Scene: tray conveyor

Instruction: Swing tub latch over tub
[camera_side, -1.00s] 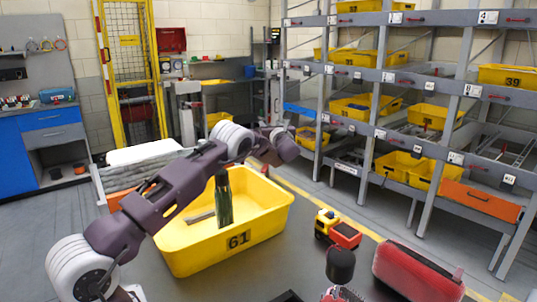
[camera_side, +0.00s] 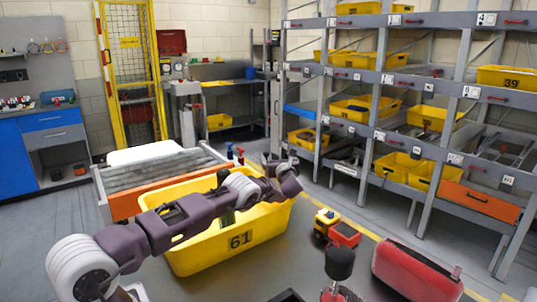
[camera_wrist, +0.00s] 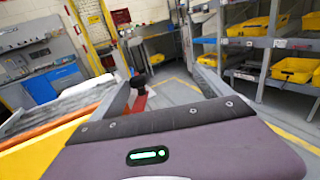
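The yellow tub (camera_side: 238,241), marked 61, stands on the grey table, with my arm passing over it. A dark green upright object (camera_side: 226,217) in it is partly hidden by my arm. The latch looks like a red lever with a dark knob (camera_side: 230,151), upright behind the tub at the roller conveyor's end. In the wrist view a black knob on a red stem (camera_wrist: 138,83) shows ahead, between the spread fingers. My gripper (camera_side: 275,161) is beyond the tub's back right corner. It looks open and empty, apart from the lever.
The roller conveyor (camera_side: 160,169) lies behind the tub. A yellow and red toy truck (camera_side: 336,228), a red case (camera_side: 415,269) and a black knob on a red base (camera_side: 339,263) stand to the right. Shelves with yellow tubs (camera_side: 405,169) are farther back.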

